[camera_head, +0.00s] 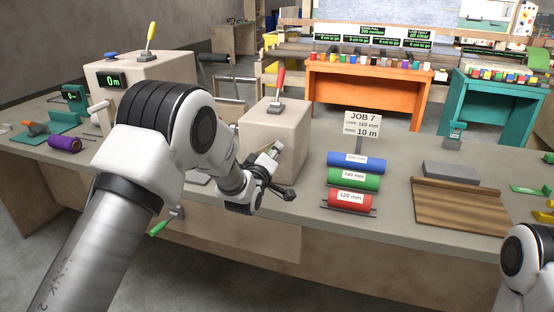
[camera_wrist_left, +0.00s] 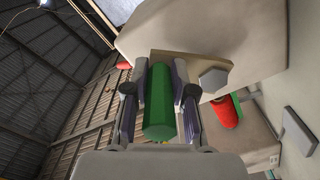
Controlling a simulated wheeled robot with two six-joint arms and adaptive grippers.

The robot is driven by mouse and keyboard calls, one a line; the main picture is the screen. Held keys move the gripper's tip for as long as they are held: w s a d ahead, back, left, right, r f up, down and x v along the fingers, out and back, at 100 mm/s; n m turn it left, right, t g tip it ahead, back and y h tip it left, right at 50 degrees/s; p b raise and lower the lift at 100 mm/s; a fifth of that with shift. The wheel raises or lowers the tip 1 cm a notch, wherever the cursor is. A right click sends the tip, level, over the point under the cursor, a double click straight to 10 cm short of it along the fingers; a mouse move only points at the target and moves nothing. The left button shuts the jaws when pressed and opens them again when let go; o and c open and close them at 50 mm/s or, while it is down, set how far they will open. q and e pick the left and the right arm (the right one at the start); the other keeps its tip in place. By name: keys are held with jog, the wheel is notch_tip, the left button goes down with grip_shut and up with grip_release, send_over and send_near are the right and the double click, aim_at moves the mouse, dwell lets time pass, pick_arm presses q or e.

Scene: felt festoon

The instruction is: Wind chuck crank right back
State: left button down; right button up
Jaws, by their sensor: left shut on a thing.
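My left gripper (camera_head: 270,178) is in front of the beige block (camera_head: 275,135) that has a red lever (camera_head: 280,78) on top. In the left wrist view the gripper (camera_wrist_left: 160,78) is shut on a green cylindrical handle (camera_wrist_left: 159,108), taken to be the chuck crank's grip, with a finger on each side.
Another green-handled crank (camera_head: 160,228) hangs at the bench's front edge, below my left arm. Blue (camera_head: 355,161), green (camera_head: 352,178) and red (camera_head: 349,200) rollers lie right of the block, before the JOB 7 sign (camera_head: 362,124). A brown slatted board (camera_head: 460,205) lies further right.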

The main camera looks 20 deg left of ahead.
pick_arm(q)
jog(key=shift+w+a+r+n+b, duration=0.1)
jog(key=shift+a+r+n+b, duration=0.2)
jog(key=shift+a+n, duration=0.9)
jog(key=shift+s+a+r+n+b, duration=0.1)
jog(key=shift+a+r+n+b, duration=0.25)
jog(key=shift+n, duration=1.6)
jog(key=shift+w+a+r+n+b, duration=0.15)
jog(key=shift+a+r+n, duration=0.5)
jog(key=shift+n, duration=0.9)
jog(key=shift+a+f, duration=0.15)
jog(key=shift+f, duration=0.05)
jog(key=c, duration=0.9)
grip_release()
jog(key=shift+a, duration=0.1)
jog(key=shift+c, duration=0.2)
jog(key=s, duration=1.2)
jog(key=shift+a, duration=0.2)
